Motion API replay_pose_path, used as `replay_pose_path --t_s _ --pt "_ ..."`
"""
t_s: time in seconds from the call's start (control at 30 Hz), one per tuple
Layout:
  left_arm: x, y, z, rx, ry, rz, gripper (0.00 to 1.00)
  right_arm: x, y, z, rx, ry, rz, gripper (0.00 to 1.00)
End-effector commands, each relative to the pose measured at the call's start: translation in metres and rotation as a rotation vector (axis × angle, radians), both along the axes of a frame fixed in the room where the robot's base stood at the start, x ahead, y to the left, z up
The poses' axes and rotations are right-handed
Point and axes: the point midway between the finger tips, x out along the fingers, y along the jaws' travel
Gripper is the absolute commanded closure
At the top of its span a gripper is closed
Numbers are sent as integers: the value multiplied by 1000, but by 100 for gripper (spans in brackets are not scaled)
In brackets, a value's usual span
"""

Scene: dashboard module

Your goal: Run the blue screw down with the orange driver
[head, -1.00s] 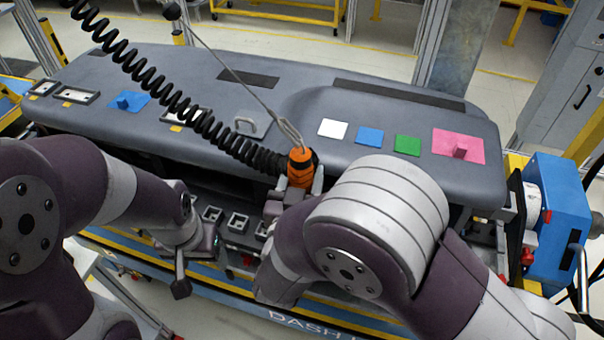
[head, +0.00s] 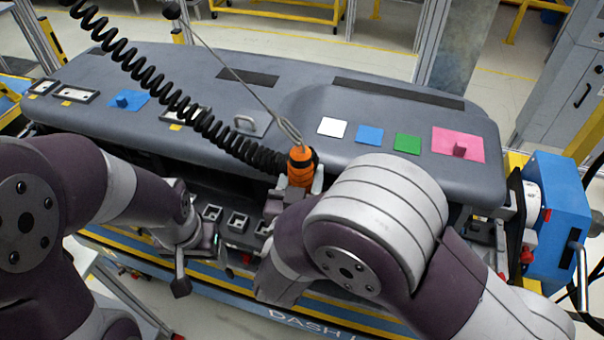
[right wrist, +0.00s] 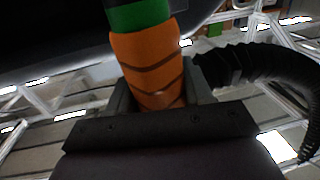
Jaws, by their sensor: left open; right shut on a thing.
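The orange driver (head: 300,166) stands about upright at the front edge of the grey dashboard, hung from a cable, with a black coiled hose at its side. My right gripper (head: 298,186) is shut on it; my right arm partly hides the jaws. In the right wrist view the driver's orange body (right wrist: 152,70) sits between the jaws, with a green section (right wrist: 138,15) beyond it. My left gripper (head: 201,268) is open and empty, low in front of the dashboard. I cannot make out the blue screw or the driver's tip.
The dashboard (head: 290,88) carries white (head: 332,127), blue (head: 369,135), green (head: 407,143) and pink (head: 458,145) patches. Small square holders (head: 238,222) sit below its front edge. A blue unit (head: 560,205) stands at its right end.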

Motion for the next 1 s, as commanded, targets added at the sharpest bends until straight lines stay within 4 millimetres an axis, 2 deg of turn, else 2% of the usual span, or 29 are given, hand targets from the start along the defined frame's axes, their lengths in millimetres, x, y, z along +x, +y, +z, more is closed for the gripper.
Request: replay_pose_path --t_s 1.0 --pt "0 0 -8 0 0 0 31 0 0 -10 1 0 -1 100"
